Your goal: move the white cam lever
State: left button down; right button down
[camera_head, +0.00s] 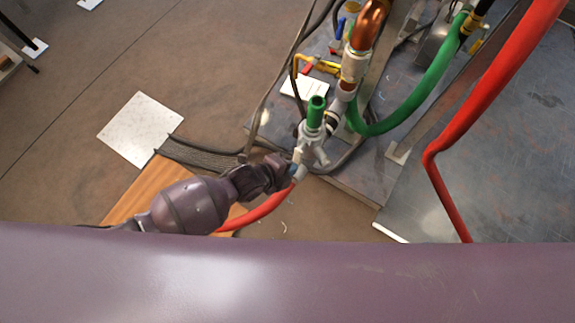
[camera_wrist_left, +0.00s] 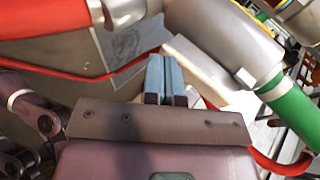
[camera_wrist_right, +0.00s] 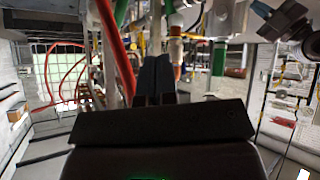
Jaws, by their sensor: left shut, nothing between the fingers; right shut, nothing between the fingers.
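In the head view my left gripper (camera_head: 293,170) is beside a pale metal fitting (camera_head: 312,150) with a green upper end (camera_head: 316,112). In the left wrist view its blue-grey fingers (camera_wrist_left: 166,65) are shut together and empty. The fitting (camera_wrist_left: 222,42) passes close by on the right there, with its green end (camera_wrist_left: 292,108). A small pale tab shows on the fitting, but I cannot tell for sure whether it is the white cam lever. My right gripper (camera_wrist_right: 154,72) is shut and empty in the right wrist view; it does not show in the head view.
A red hose (camera_head: 262,209) hangs by the left gripper. A green hose (camera_head: 420,95), a copper pipe (camera_head: 369,24) and a thick red pipe (camera_head: 480,100) crowd the right side. Pipes also stand close around the right gripper. The floor at left is mostly clear around a white plate (camera_head: 140,130).

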pick_arm(q)
jog(key=shift+w+d+f, duration=0.1)
jog(key=shift+w+f, duration=0.15)
pick_arm(e)
jog(key=shift+w+r, duration=0.15)
jog(key=shift+a, duration=0.1)
dwell(0.3)
pick_arm(q)
jog(key=shift+w+r+p, duration=0.1)
jog(key=shift+r+p, duration=0.2)
jog(key=shift+r, duration=0.55)
pick_arm(e)
jog(key=shift+w+r, duration=0.35)
jog(key=shift+r, duration=0.45)
jog(key=shift+f, duration=0.1)
